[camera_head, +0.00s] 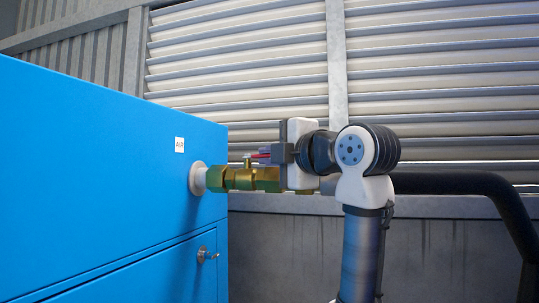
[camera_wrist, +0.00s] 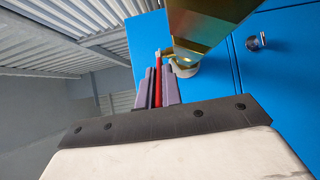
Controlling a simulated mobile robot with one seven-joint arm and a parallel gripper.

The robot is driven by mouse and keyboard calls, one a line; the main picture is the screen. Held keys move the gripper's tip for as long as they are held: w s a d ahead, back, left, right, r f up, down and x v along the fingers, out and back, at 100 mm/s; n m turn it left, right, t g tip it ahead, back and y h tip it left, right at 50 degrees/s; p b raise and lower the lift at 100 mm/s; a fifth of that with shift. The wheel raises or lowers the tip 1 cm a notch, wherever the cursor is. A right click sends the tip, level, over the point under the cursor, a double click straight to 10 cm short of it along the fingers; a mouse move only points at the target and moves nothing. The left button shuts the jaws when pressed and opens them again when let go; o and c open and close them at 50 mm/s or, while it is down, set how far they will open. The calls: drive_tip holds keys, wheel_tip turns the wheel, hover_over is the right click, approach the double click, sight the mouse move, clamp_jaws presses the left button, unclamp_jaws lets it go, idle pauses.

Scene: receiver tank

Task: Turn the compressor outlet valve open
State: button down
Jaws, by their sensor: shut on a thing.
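The compressor outlet valve (camera_head: 241,179) is a brass valve on a pipe stub at the side of the blue compressor cabinet (camera_head: 110,185). Its brass body also shows large at the top of the wrist view (camera_wrist: 208,25). A red lever handle (camera_head: 261,156) sits on top and looks roughly in line with the brass pipe in the head view. My gripper (camera_head: 278,153) is at the handle's right end. In the wrist view its purple-grey fingers (camera_wrist: 162,88) are on both sides of the red handle (camera_wrist: 157,92), shut on it. My wrist hides the pipe's right part.
A white "AIR" label (camera_head: 180,145) is on the cabinet above the valve. A keyed lock (camera_head: 207,255) is below, on a cabinet door. A thick black hose (camera_head: 485,184) curves behind my arm at the right. A louvred wall (camera_head: 435,85) stands behind.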

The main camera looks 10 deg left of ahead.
drive_tip(key=c, duration=1.6)
unclamp_jaws()
drive_tip(key=shift+o, duration=0.2)
drive_tip(key=b+v, duration=0.4)
drive_tip(key=v, duration=0.9)
drive_tip(key=shift+s+d+b, duration=0.25)
drive_tip(key=shift+s+b, duration=0.1)
drive_tip(key=shift+c, duration=0.3)
